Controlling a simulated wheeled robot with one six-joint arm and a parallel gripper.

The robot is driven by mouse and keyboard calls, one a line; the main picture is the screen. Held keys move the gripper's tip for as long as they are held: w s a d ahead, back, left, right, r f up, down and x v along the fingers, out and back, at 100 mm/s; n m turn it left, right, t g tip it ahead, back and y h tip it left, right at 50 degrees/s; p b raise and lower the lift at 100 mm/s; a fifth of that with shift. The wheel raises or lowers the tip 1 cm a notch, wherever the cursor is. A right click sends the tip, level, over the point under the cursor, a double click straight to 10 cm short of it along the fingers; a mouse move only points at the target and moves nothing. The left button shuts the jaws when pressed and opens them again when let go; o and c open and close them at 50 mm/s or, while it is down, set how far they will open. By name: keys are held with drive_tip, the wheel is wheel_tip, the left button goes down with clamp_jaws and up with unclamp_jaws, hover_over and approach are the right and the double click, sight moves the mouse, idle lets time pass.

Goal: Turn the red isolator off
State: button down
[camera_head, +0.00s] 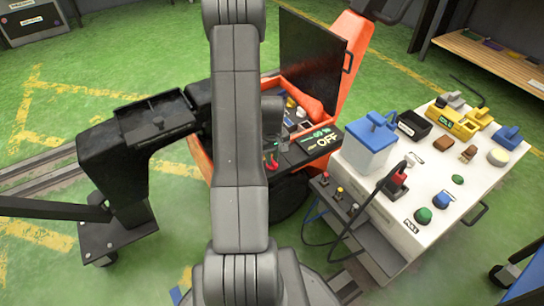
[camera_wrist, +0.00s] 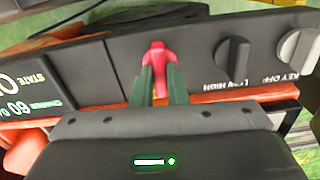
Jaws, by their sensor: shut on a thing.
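The red isolator (camera_wrist: 157,58) is a small red handle on the dark front panel (camera_wrist: 205,50) of the orange machine, upright in the wrist view. My gripper (camera_wrist: 159,78) is shut on its lower part, with one green-grey finger on each side. The red handle also shows in the head view (camera_head: 271,163), just right of my arm, which hides much of the panel. The panel's display (camera_head: 322,143) reads OFF in the head view; in the wrist view the word STATE and a partly cut-off reading show.
A white cart (camera_head: 440,180) with a blue-lidded box (camera_head: 368,145), tools and buttons stands close on the right. Cables hang at its left side.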

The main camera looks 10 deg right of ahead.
drive_tip(key=shift+n, duration=0.5)
drive_tip(key=c, duration=1.4)
unclamp_jaws()
drive_tip(key=shift+c, duration=0.2)
drive_tip(key=shift+r, duration=0.1)
wheel_tip(320, 180, up, 14)
drive_tip(key=p, duration=0.4)
drive_tip(key=shift+f, duration=0.2)
drive_tip(key=shift+f, duration=0.1)
